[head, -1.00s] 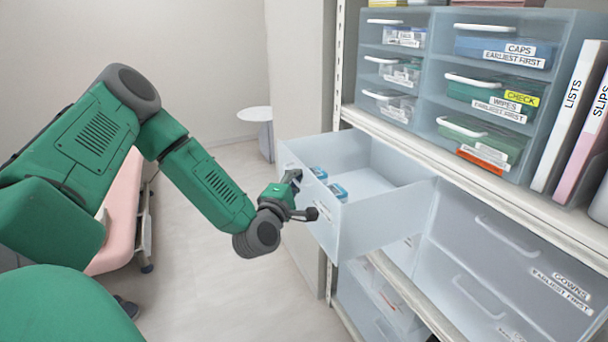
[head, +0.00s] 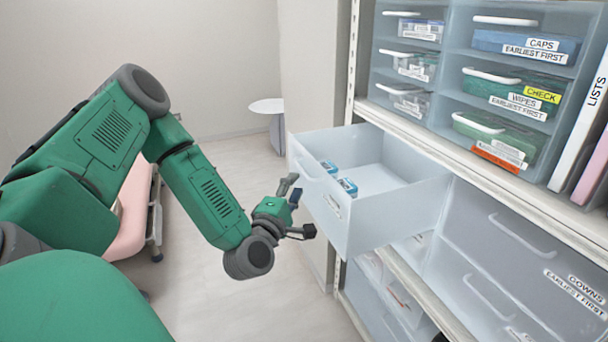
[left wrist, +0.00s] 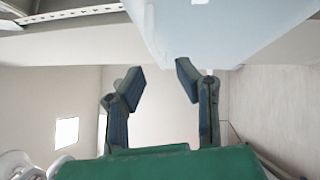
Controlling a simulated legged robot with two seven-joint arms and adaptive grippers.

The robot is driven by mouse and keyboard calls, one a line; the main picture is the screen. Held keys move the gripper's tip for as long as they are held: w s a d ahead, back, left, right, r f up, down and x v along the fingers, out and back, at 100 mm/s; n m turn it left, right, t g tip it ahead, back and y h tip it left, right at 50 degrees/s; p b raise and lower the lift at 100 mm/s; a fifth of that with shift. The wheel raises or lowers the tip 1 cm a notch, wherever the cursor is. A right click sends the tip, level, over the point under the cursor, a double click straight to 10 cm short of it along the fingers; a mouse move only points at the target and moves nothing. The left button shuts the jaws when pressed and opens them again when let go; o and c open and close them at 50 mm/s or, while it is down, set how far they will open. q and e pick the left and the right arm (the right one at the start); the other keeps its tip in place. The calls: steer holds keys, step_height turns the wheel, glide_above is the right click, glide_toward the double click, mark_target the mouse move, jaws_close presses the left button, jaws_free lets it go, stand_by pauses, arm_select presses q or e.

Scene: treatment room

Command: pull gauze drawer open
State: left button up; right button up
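The pulled-out drawer (head: 395,215), pale and translucent, stands far out of the shelf unit in the head view. Small blue-and-white packs (head: 347,187) lie inside it. The label (head: 332,206) on its front is too oblique to read. My left gripper (head: 298,211) is just in front of the drawer front, apart from it, with its fingers spread and nothing between them. In the left wrist view the two fingers (left wrist: 160,78) are wide apart and empty, and the pale drawer (left wrist: 215,30) is beyond them at the top. My right gripper is not in view.
Closed drawers labelled gowns (head: 525,250) are right of the open one. Small bins of caps and wipes (head: 515,100) stand on the shelf (head: 470,165) above. A pink couch (head: 135,215) and a round white table (head: 266,106) are at the left and back. Floor left of the drawer is clear.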

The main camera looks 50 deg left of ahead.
arm_select(q)
steer(key=shift+s+d+f, duration=0.1)
steer(key=shift+s+f, duration=0.1)
steer(key=shift+s, duration=0.5)
steer(key=shift+s+d+f, duration=0.1)
steer(key=shift+s+f, duration=0.05)
steer(key=shift+s, duration=0.6)
steer(key=shift+s+d+f, duration=0.1)
steer(key=shift+s+f, duration=0.1)
steer(key=shift+s, duration=0.5)
